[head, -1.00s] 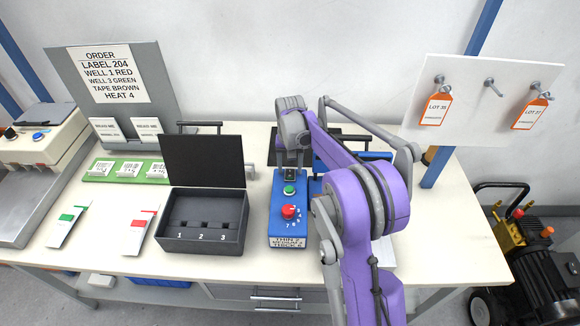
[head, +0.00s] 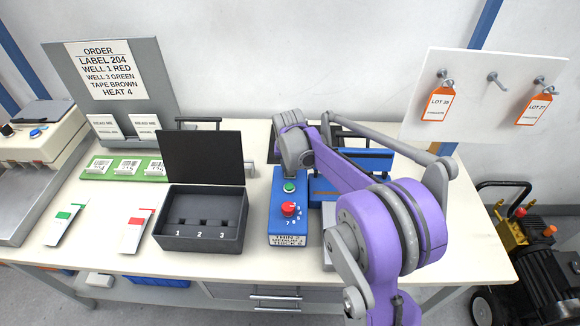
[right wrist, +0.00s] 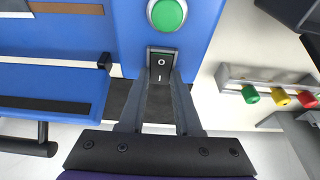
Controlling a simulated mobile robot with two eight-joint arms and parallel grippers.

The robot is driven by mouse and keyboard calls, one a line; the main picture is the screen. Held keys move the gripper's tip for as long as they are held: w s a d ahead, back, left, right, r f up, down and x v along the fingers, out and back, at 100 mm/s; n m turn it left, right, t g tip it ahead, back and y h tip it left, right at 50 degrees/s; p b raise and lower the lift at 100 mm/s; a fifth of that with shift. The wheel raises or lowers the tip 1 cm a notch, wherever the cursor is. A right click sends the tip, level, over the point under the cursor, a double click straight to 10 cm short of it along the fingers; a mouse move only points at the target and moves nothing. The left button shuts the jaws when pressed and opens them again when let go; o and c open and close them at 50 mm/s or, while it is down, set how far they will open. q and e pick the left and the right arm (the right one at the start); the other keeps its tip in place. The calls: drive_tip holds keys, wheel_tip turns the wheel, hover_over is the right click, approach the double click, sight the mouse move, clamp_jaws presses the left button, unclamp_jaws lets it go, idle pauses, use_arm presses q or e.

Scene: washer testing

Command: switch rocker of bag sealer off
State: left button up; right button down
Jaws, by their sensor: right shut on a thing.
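The blue bag sealer (head: 278,222) stands on the table with its control box facing up. It carries a green button (head: 290,188) and a red dial (head: 288,209). In the right wrist view the black rocker (right wrist: 161,66), marked O and I, sits just below the green button (right wrist: 167,13). My right gripper (right wrist: 160,86) is shut on the rocker, one fingertip at each side of its lower part. In the head view my right wrist covers the rocker. My left gripper is not in view.
A black open-lidded box (head: 200,240) with numbered wells stands left of the sealer. The sealer's blue jaw part (head: 368,160) lies behind my purple arm. A white board (head: 470,110) with orange lot tags stands at the back right. Coloured knobs (right wrist: 278,97) show beside the sealer.

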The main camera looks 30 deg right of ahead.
idle(0.3)
drive_tip(key=c, duration=0.6)
unclamp_jaws()
drive_tip(key=v, duration=1.1)
drive_tip(key=shift+s+a+f, duration=0.1)
drive_tip(key=shift+s+a, duration=0.1)
drive_tip(key=shift+s, duration=0.05)
drive_tip(key=s+a+f+n, duration=0.2)
drive_tip(key=s+a+f, duration=0.1)
drive_tip(key=s, duration=0.5)
drive_tip(key=s+a+f+n+t+y, duration=0.1)
drive_tip(key=s+a+f+n, duration=0.1)
drive_tip(key=s+a, duration=0.3)
drive_tip(key=s+a+f+n+t, duration=0.1)
drive_tip(key=s+a+f+n, duration=0.1)
drive_tip(key=s, duration=1)
drive_tip(key=a+f, duration=0.1)
drive_tip(key=a, duration=0.1)
drive_tip(key=shift+a+f+y, duration=0.35)
drive_tip(key=shift+y, duration=0.05)
